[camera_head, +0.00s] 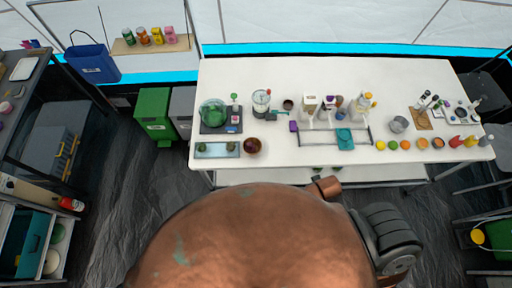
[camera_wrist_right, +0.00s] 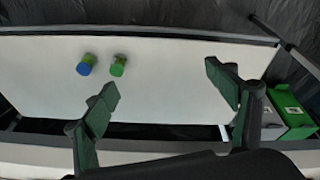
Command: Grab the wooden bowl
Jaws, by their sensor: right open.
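The wooden bowl (camera_head: 253,145) is small, round and dark brown. In the head view it sits near the front edge of the white table (camera_head: 390,80), left of the middle, just right of a light blue tray. My right gripper (camera_wrist_right: 160,77) shows in the right wrist view with its two fingers spread wide and nothing between them. The bowl is not visible in that view. My left gripper is in neither view.
Two small green and blue jars (camera_wrist_right: 102,65) stand on a white surface (camera_wrist_right: 170,90) in the right wrist view. Around the bowl are the light blue tray (camera_head: 202,153), a green glass bowl (camera_head: 214,112) on a dark scale, and a wire rack holding a teal item (camera_head: 344,139).

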